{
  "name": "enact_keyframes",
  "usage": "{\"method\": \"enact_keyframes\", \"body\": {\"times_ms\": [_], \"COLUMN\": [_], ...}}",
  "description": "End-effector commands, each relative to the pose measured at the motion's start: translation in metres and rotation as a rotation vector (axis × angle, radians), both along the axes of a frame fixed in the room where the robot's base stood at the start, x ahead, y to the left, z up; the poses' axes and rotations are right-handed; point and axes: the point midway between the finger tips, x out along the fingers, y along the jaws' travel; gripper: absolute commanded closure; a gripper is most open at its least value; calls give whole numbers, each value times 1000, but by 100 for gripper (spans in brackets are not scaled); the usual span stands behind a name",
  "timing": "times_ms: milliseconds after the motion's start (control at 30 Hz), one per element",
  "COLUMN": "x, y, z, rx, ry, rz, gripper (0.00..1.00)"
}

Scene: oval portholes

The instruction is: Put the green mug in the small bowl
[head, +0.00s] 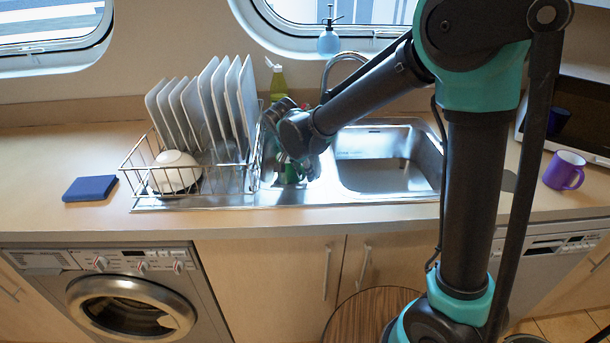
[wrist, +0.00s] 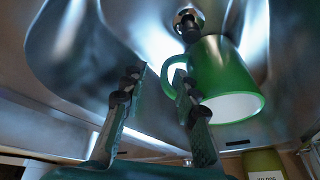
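The green mug (wrist: 225,75), with a white inside, is in a steel sink basin in the wrist view, near the drain. Its handle (wrist: 168,68) points toward my gripper (wrist: 160,73). The two fingers are apart; the right finger overlaps the handle and the mug's side, and I cannot tell if it touches. In the head view my gripper (head: 300,168) reaches into the small basin left of the main sink, and the arm hides most of the mug (head: 287,173). A white bowl (head: 176,172) sits, apparently upside down, in the dish rack.
The wire dish rack (head: 205,187) with several upright white plates (head: 248,105) stands just left of my gripper. The large sink basin (head: 388,176) is empty at right.

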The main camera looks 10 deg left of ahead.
Motion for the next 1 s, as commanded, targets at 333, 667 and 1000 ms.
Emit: {"method": "enact_keyframes", "body": {"times_ms": [333,667,1000], "x": [-26,-38,-39], "y": [10,15,15], "z": [65,97,98], "rx": [0,0,0], "ry": [0,0,0], "rz": [1,0,-1], "gripper": [70,70,70]}}
